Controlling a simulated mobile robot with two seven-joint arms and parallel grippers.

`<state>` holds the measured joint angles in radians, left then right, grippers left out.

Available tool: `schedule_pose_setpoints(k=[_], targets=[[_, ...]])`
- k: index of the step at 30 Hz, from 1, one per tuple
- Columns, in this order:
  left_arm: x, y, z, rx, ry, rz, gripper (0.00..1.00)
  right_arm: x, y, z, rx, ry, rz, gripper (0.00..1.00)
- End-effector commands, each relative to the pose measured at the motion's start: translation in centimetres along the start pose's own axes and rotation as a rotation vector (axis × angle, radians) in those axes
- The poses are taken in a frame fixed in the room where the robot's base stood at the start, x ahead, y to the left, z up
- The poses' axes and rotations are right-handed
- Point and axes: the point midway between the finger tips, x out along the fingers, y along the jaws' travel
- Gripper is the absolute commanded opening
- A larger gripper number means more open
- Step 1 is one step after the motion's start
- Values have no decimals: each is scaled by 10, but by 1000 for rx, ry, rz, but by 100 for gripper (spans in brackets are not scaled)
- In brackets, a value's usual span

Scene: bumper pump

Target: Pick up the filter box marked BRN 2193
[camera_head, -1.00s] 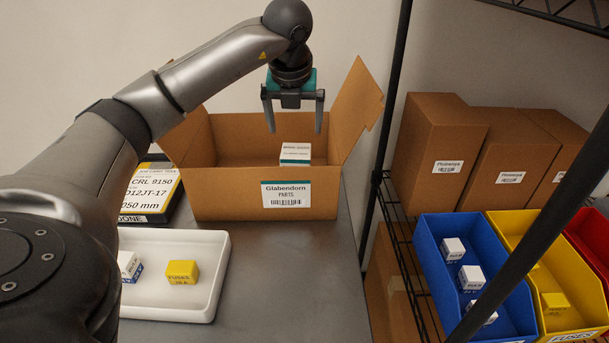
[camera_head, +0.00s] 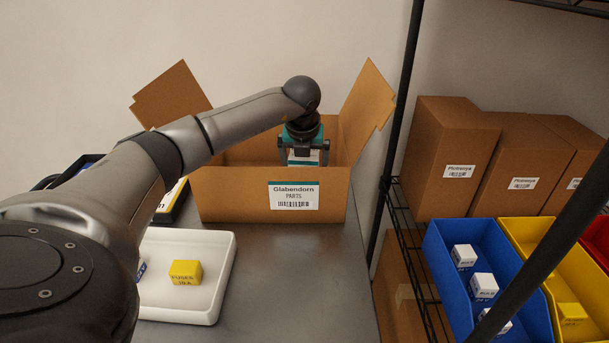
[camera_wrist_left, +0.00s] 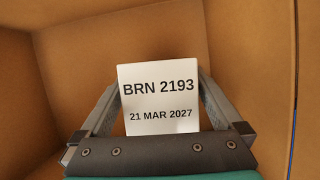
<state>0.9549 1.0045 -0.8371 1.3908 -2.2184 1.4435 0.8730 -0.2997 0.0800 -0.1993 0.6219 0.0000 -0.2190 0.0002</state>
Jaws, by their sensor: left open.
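The filter box marked BRN 2193 (camera_wrist_left: 160,98) is a white box inside the open cardboard box (camera_head: 225,190) labelled Glabendorn Parts. In the head view the filter box (camera_head: 304,157) shows partly, below my left gripper (camera_head: 304,160). My left gripper has come down into the cardboard box. In the left wrist view my left gripper (camera_wrist_left: 160,100) is open, with one finger on each side of the filter box. The text BRN 2193 and 21 MAR 2027 faces the wrist camera. I cannot tell whether the fingers touch it. My right gripper is not in view.
A white tray (camera_head: 220,285) with a yellow fuse box (camera_head: 186,272) stands in front of the cardboard box. Its raised flaps (camera_head: 368,110) flank my arm. At right are a black rack post (camera_head: 398,130), a blue bin (camera_head: 437,250) and a yellow bin (camera_head: 520,235).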

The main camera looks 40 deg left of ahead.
Motion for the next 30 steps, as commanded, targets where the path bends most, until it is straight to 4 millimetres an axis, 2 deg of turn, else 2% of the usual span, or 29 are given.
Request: schedule_pose_setpoints(k=[3,10,30], targets=[[8,0,0,0,0,0,100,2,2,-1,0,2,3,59],[8,0,0,0,-1,0,99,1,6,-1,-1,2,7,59],[8,0,0,0,-1,0,24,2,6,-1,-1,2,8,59]])
